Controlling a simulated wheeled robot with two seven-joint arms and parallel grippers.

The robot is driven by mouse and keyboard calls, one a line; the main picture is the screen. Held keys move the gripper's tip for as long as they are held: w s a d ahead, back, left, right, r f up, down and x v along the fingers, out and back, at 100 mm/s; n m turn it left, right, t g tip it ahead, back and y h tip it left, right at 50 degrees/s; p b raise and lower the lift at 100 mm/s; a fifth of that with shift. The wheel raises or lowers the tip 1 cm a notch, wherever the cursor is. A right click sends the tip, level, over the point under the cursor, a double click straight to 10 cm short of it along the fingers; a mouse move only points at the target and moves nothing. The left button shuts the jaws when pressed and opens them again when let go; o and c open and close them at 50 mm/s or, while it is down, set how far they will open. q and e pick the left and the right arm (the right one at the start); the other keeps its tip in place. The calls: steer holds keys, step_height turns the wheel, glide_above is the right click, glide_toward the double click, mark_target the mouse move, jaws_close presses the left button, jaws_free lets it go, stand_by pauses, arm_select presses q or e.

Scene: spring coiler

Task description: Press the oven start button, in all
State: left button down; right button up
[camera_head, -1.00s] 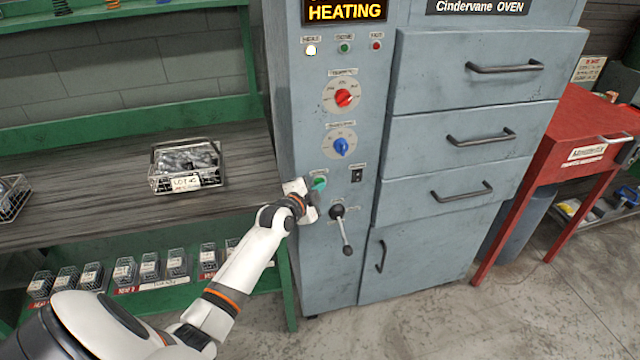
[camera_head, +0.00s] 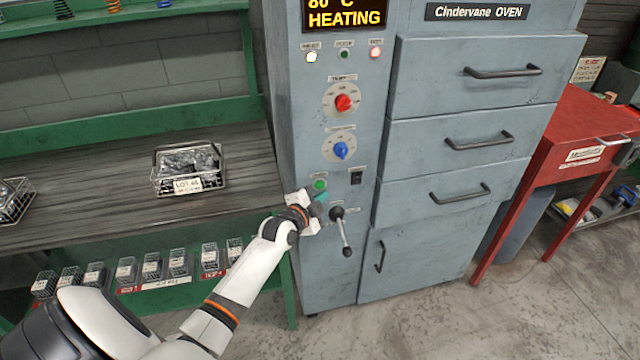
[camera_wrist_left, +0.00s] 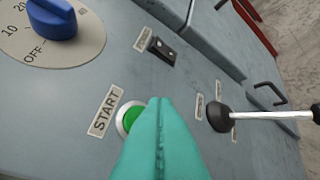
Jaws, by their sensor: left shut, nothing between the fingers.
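The oven (camera_head: 440,157) is a tall grey-blue cabinet. Its display (camera_head: 345,14) reads 80 °C HEATING in yellow. The green start button (camera_head: 320,184) sits low on the control panel, and in the left wrist view the button (camera_wrist_left: 130,117) has a START label beside it. My left gripper (camera_head: 320,198) is shut and empty just below the button. In the wrist view its teal fingertips (camera_wrist_left: 160,103) cover part of the button; I cannot tell whether they touch it. My right gripper is not in view.
A black-knobbed lever (camera_head: 338,213) sticks out just right of my left gripper. A rocker switch (camera_head: 356,177), blue dial (camera_head: 341,149) and red dial (camera_head: 344,103) are nearby. A wire basket (camera_head: 189,168) stands on the bench at left, a red table (camera_head: 590,130) at right.

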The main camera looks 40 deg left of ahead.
arm_select(q)
steer(key=s+d+p, duration=0.2)
steer(key=d, duration=0.1)
steer(key=shift+s+r, duration=0.1)
steer(key=shift+s, duration=0.25)
stand_by(0.6)
steer(key=s+d+f+n+g, duration=0.1)
steer(key=s+d+f+g, duration=0.1)
steer(key=s+f, duration=0.5)
steer(key=s+d+f+n+g+h, duration=0.1)
steer(key=s+d+f+n+g, duration=0.2)
steer(key=f, duration=0.8)
steer(key=s+d+f+g, duration=0.1)
steer(key=s+f+g, duration=0.1)
steer(key=s+f, duration=0.55)
steer(key=s+d+f+n+g, duration=0.1)
steer(key=s+d+f+g, duration=0.1)
steer(key=s+f, duration=0.4)
steer(key=s+d+f+n+g, duration=0.1)
steer(key=s+d+f+g, duration=0.2)
steer(key=s, duration=1.3)
steer(key=s+d+f+n+g, duration=0.2)
steer(key=s+f, duration=0.6)
steer(key=s, duration=0.3)
steer(key=shift+d+f, duration=0.2)
steer(key=shift+f, duration=0.15)
